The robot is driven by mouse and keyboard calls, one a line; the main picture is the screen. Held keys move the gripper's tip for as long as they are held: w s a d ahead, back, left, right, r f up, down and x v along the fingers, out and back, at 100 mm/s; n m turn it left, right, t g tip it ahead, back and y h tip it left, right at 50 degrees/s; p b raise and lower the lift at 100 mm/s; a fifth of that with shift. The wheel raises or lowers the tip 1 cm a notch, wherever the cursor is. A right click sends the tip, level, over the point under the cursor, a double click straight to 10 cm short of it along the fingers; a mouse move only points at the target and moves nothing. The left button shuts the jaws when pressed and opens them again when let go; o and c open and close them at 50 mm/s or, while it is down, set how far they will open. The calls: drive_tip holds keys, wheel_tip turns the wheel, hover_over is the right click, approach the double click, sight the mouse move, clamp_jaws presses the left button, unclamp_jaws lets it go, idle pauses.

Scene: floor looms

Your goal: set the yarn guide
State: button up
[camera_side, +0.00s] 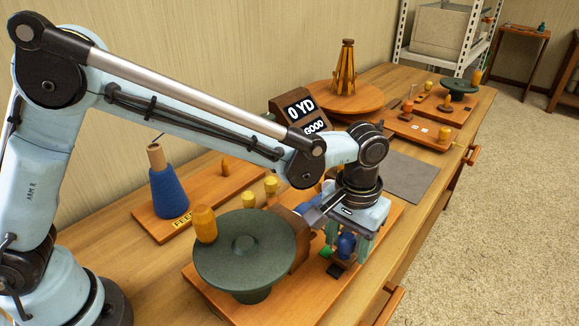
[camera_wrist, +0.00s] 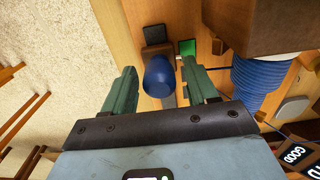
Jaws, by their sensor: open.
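A rounded blue knob (camera_wrist: 158,78) stands on a small brown block (camera_wrist: 157,51), which I take for the yarn guide. A green square (camera_wrist: 187,47) and a dark square (camera_wrist: 154,34) lie beside the block's far end. My gripper (camera_wrist: 158,68) is open, with one green finger on each side of the knob and visible space on the left. In the side view, my gripper (camera_side: 347,246) is low over the board, and the blue knob (camera_side: 346,242) shows between its fingers. Contact between fingers and knob cannot be told.
A dark green round plate (camera_side: 245,250) with a yellow-brown handle is left of my gripper. A blue yarn cone (camera_side: 168,192) stands behind on a board. A large brown block (camera_wrist: 255,25) is close right of my fingers. A grey mat (camera_side: 410,177) is clear.

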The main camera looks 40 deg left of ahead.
drive_tip(key=shift+c, duration=0.3)
clamp_jaws()
drive_tip(key=shift+w, duration=1.85)
drive_tip(key=shift+o, duration=0.3)
unclamp_jaws()
